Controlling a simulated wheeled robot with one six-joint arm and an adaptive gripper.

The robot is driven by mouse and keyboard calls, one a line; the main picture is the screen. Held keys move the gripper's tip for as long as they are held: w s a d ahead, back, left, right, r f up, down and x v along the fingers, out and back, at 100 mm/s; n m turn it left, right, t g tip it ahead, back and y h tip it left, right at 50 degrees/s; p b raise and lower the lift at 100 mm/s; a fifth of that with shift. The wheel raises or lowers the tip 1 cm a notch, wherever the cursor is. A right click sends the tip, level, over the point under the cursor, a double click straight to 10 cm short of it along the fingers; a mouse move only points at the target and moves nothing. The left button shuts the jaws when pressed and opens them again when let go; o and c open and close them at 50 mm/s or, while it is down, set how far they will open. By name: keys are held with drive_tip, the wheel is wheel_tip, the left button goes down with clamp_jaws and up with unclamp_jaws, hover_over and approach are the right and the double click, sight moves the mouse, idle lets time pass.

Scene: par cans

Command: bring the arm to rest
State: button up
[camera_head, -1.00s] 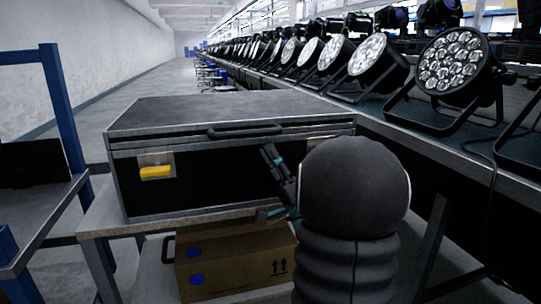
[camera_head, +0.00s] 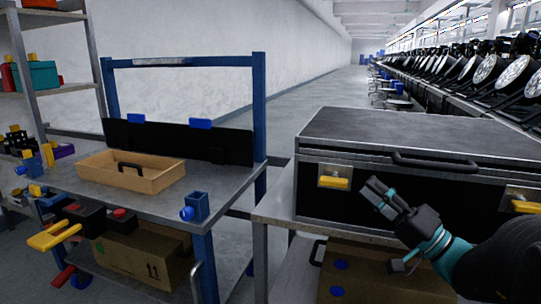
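My gripper (camera_head: 376,192) is at the lower right, in front of the black flight case (camera_head: 410,134). Its dark fingers point up and to the left, and my arm comes in from the right edge. The fingers look close together, but at this angle I cannot tell whether they are shut. I see nothing held in them. The case lid is down, with a yellow latch (camera_head: 334,182) at the left front and another yellow latch (camera_head: 524,206) at the right.
The case stands on a grey table (camera_head: 272,212) with a cardboard box (camera_head: 352,268) below. A workbench (camera_head: 222,178) at left carries a wooden tray (camera_head: 130,172) and a blue holder (camera_head: 196,206). Shelves stand far left. Par cans (camera_head: 489,68) line the right.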

drive_tip(key=s+a+f+n+g+h+p, duration=0.1)
drive_tip(key=s+a+f+g+h+p, duration=0.15)
drive_tip(key=s+a+g, duration=0.45)
drive_tip(key=s+a+f+n+g+h+p, duration=0.15)
drive_tip(key=s+a+f+g, duration=0.3)
drive_tip(key=a, duration=0.45)
drive_tip(key=s+d+f+g+h+p, duration=0.1)
drive_tip(key=s+d+f+g+h, duration=0.1)
drive_tip(key=s+f+h, duration=0.3)
drive_tip(key=s+d+r+n+t+h+p, duration=0.1)
drive_tip(key=s+d+r+t+h+p, duration=0.1)
drive_tip(key=d+h, duration=0.6)
drive_tip(key=shift+s+d+r+t+p, duration=0.2)
drive_tip(key=shift+d+r+t+p, duration=0.25)
drive_tip(key=shift+r+t, duration=0.35)
drive_tip(key=shift+o, duration=1.2)
drive_tip(key=shift+a, duration=0.2)
